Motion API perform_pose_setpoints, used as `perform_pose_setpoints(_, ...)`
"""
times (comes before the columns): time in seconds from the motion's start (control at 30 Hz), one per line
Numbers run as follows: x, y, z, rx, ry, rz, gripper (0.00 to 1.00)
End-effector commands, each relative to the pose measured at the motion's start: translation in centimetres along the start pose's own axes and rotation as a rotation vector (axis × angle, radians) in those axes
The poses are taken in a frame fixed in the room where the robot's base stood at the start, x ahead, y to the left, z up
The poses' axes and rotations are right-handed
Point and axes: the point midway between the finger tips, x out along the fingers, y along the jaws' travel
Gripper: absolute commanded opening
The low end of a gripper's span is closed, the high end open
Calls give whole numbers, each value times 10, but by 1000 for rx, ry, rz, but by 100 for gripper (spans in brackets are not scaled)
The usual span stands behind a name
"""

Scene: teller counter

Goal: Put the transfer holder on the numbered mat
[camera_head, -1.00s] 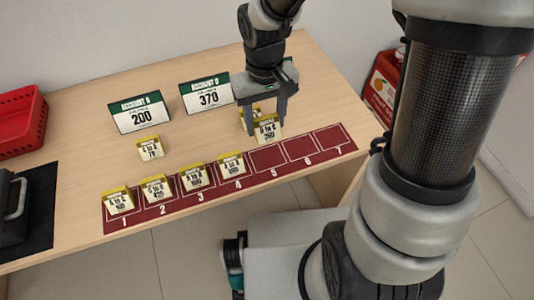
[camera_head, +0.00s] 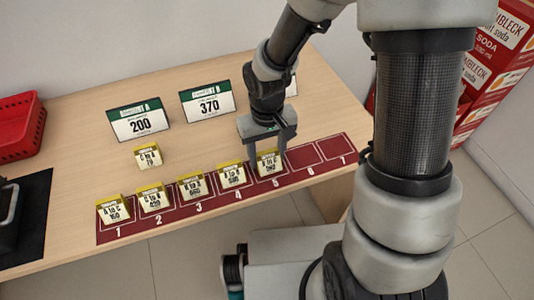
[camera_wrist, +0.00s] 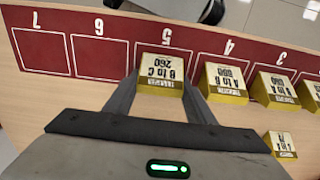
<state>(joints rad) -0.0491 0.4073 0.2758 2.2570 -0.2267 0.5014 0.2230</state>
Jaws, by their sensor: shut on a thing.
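My gripper (camera_head: 270,152) is shut on a yellow-and-white transfer holder (camera_head: 269,166), which also shows in the wrist view (camera_wrist: 160,68) reading "B to C 260". The held holder is upright over square 5 of the dark red numbered mat (camera_head: 333,150); I cannot tell whether its base touches the mat. Holders stand on squares 1 (camera_head: 114,210), 2 (camera_head: 152,198), 3 (camera_head: 192,186) and 4 (camera_head: 231,174). Squares 6 (camera_wrist: 100,57) and 7 (camera_wrist: 41,50) are bare. Another holder (camera_head: 148,156) stands on the table behind the mat.
Account signs reading 200 (camera_head: 138,121) and 370 (camera_head: 208,102) stand at the back. A third sign (camera_head: 292,84) is mostly hidden by my arm. A red basket (camera_head: 20,125) and a black mat (camera_head: 32,215) are at left. Red soda boxes (camera_head: 490,75) are at right.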

Motion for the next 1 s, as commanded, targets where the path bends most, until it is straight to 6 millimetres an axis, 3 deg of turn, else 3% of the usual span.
perform_pose_setpoints(0.1, 4, 0, 0, 0, 0, 0, 27)
perform_pose_setpoints(0.13, 4, 0, 0, 0, 0, 0, 51)
perform_pose_setpoints(0.23, 3, 0, 0, 0, 0, 0, 68)
perform_pose_setpoints(0.63, -6, 0, 0, 0, 1, 0, 68)
perform_pose_setpoints(1.0, -81, 0, -1, 1, 4, 0, 68)
